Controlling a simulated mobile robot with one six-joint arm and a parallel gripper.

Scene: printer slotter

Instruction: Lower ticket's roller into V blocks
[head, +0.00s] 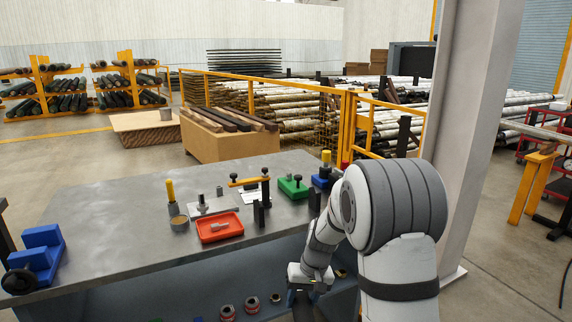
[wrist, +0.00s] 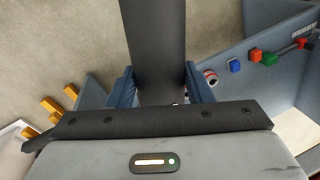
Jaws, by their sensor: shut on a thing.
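In the wrist view my gripper (wrist: 160,80) is shut on a dark grey roller (wrist: 155,40), with a blue finger on each side of it. The roller runs up out of the top of that picture. In the head view my gripper (head: 305,294) hangs low at the front edge of the bench, and I cannot make out the roller there. A white paper (head: 250,197), perhaps the ticket, lies on the bench. Small dark upright blocks (head: 259,213) stand near it. I cannot tell whether they are the V blocks.
The grey bench (head: 110,230) has free room on its left half. Red-rimmed rings (head: 252,304) lie below the bench front. A pillar (head: 480,120) stands right of my arm.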

